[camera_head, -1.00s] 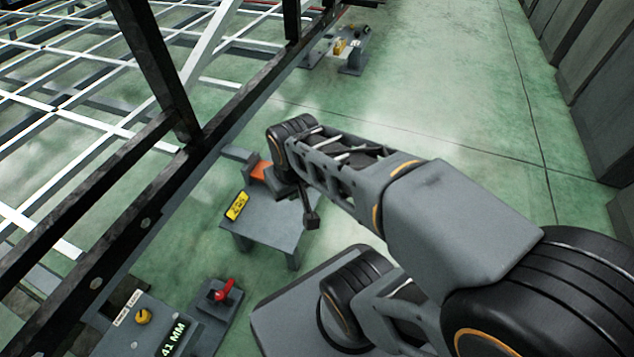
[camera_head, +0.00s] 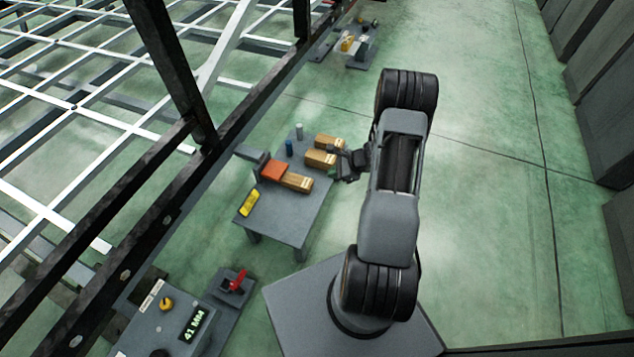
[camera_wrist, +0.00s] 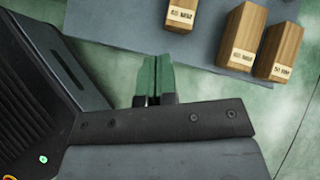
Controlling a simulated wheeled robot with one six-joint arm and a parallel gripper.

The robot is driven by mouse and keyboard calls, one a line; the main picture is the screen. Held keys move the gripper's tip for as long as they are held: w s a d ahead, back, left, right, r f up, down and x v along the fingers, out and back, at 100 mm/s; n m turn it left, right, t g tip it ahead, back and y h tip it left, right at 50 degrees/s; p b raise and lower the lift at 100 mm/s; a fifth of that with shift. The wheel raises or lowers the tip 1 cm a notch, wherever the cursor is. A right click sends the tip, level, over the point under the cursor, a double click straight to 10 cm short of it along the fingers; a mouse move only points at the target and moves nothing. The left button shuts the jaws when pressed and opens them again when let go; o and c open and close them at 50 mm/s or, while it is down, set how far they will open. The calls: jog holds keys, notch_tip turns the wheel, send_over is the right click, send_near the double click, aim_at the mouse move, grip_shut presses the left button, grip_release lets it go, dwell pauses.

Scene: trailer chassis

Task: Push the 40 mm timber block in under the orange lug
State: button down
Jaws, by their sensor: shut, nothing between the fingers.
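The orange lug (camera_head: 273,170) is at the left side of a small grey table, by the chassis rail. One timber block (camera_head: 297,181) lies right against the lug in line with it; whether its far end is under the lug I cannot tell. Two more timber blocks, one in the middle (camera_head: 320,158) and one at the back (camera_head: 329,142), lie behind it. In the wrist view three labelled blocks show (camera_wrist: 182,14) (camera_wrist: 243,35) (camera_wrist: 279,50); the labels are too blurred to read. My gripper (camera_wrist: 151,62) is shut and empty, off the table's right edge, apart from the blocks.
The grey table (camera_head: 285,222) also holds a yellow tag (camera_head: 249,203), a blue cylinder (camera_head: 289,147) and a grey cylinder (camera_head: 299,131). The dark chassis rail (camera_head: 150,228) runs along the left. A bench with a 41 MM display (camera_head: 195,324) stands in front. Green floor to the right is clear.

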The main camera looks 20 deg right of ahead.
aim_at(311, 187)
jog(key=s+d+f+m+t, duration=0.2)
jog(key=d+f+m, duration=0.25)
jog(key=f, duration=0.35)
jog(key=shift+m+h, duration=0.25)
jog(key=shift+h, duration=0.15)
jog(key=b+x, duration=0.1)
jog(key=x, duration=0.3)
jog(key=a+r+b+x, duration=0.1)
jog(key=x, duration=0.3)
jog(key=b+x, duration=0.1)
jog(key=x, duration=0.2)
jog(key=shift+w+a, duration=0.45)
jog(key=shift+w, duration=0.15)
jog(key=shift+w+a+r, duration=0.1)
jog(key=shift+w+a, duration=0.35)
jog(key=shift+w, duration=0.05)
jog(key=shift+b, duration=0.3)
